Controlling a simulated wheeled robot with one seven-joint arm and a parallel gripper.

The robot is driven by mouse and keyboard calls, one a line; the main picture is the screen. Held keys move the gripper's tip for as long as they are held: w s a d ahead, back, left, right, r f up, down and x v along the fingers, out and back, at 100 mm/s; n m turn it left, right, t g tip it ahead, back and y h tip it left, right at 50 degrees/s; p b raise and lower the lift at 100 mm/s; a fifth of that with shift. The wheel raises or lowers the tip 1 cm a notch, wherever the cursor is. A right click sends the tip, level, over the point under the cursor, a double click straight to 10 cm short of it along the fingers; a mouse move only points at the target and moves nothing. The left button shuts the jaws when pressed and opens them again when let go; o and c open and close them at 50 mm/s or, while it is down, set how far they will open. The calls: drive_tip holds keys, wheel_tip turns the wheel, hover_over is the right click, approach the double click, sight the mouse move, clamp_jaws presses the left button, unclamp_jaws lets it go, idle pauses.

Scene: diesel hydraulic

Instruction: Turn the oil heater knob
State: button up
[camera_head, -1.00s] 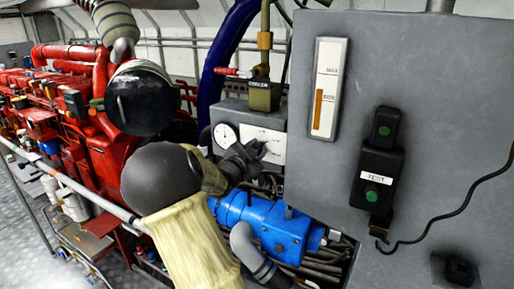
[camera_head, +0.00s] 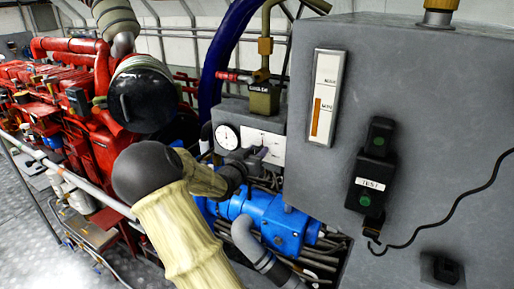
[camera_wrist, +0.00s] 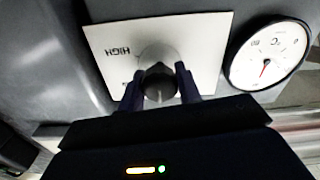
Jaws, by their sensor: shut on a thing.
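The oil heater knob (camera_wrist: 159,80) is a dark round knob on a white plate (camera_wrist: 108,58) marked HIGH, seen in the wrist view. My gripper (camera_wrist: 160,88) is shut on the knob, with one finger on each side of it. In the head view the white plate (camera_head: 274,147) is on the front of a grey box, and my gripper (camera_head: 256,158) reaches it from the left. The knob is mostly hidden by my gripper in the head view. A round white temperature gauge (camera_wrist: 268,56) marked °C is beside the plate; it also shows in the head view (camera_head: 227,137).
A large grey tank (camera_head: 420,100) with a level gauge (camera_head: 325,98) and a black TEST switch box (camera_head: 372,177) stands at the right. A blue pump (camera_head: 265,222) and hoses lie below the grey box. A red engine (camera_head: 75,95) and a railing are at the left.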

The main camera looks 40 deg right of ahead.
drive_tip(key=shift+f+n, duration=0.15)
drive_tip(key=shift+n, duration=0.25)
drive_tip(key=o, duration=1)
drive_tip(key=shift+a, duration=0.1)
drive_tip(key=b+v, duration=0.3)
drive_tip(key=v, duration=1.4)
drive_tip(key=shift+s+a, duration=0.1)
drive_tip(key=shift+a, duration=0.05)
